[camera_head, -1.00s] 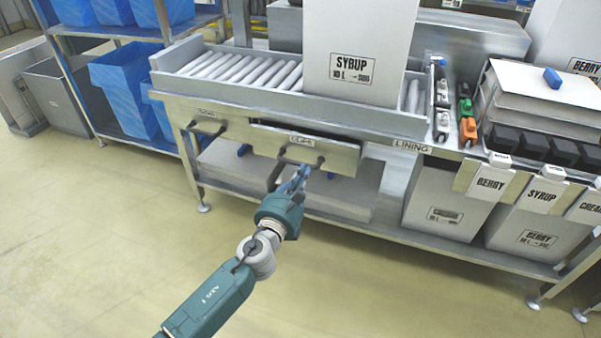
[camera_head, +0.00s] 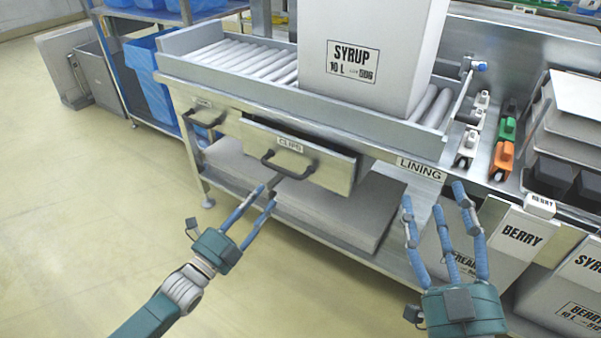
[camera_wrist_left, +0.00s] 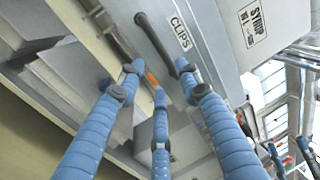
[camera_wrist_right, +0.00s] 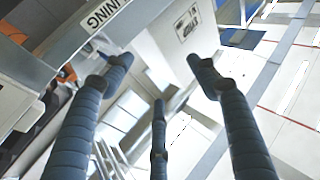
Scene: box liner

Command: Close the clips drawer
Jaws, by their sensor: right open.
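The clips drawer (camera_head: 330,168) is under the roller conveyor and stands partly open, its metal front jutting out with a dark gap above. Its CLIPS label and dark bar handle (camera_head: 288,172) face me. My left gripper (camera_head: 268,196) is open and empty in front of the drawer, just below the handle. In the left wrist view, the handle (camera_wrist_left: 157,45) lies just beyond the fingertips; I cannot tell whether they touch. My right gripper (camera_head: 433,196) is open and empty, to the right of the drawer in front of the bench.
A SYRUP box (camera_head: 365,50) stands on the rollers. Another closed-looking drawer (camera_head: 203,117) with a handle is left of the clips drawer. Below is a shelf with flat grey sheets (camera_head: 330,215). Labelled bins (camera_head: 525,235) stand at right. The floor at left is clear.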

